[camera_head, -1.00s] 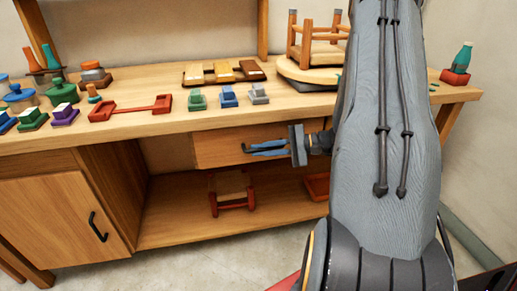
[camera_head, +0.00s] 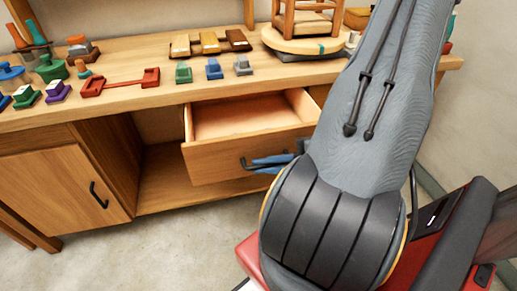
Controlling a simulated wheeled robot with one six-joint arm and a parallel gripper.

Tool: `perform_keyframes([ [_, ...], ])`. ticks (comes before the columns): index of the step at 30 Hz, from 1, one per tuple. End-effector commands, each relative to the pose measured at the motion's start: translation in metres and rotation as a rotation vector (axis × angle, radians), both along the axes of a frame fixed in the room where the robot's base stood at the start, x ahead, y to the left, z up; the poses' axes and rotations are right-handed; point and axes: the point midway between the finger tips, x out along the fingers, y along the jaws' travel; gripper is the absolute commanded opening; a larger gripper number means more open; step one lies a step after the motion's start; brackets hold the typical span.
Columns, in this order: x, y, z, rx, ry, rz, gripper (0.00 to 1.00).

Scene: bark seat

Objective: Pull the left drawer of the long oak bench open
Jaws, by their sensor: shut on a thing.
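The oak bench (camera_head: 140,98) stands along the wall. Its drawer (camera_head: 215,164) stands well out from the bench, and its bare inside floor shows, with nothing seen in it. The dark drawer handle (camera_head: 244,163) is on the drawer front. My gripper (camera_head: 255,164), with blue fingers, is shut on this handle from the right. My arm hides the drawer's right part and most of the gripper's body.
A cabinet door (camera_head: 65,185) with a black handle is shut at the left. Coloured blocks, a red rack (camera_head: 120,82) and a small stool (camera_head: 307,18) on a round board (camera_head: 300,42) stand on the bench top. Clear floor lies in front.

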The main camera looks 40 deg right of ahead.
Motion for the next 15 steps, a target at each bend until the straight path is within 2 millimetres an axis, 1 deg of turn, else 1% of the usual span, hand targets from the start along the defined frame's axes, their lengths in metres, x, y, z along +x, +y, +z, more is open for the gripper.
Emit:
perform_keyframes([
  [1, -0.007, 0.002, 0.001, 0.002, 0.0, -0.004, 0.0],
  [3, -0.013, 0.006, 0.001, 0.001, 0.001, -0.003, 0.0],
  [6, -0.02, 0.009, 0.0, -0.001, 0.0, -0.001, 0.0],
  [15, -0.026, 0.012, 0.0, -0.001, 0.0, 0.001, 0.0],
])
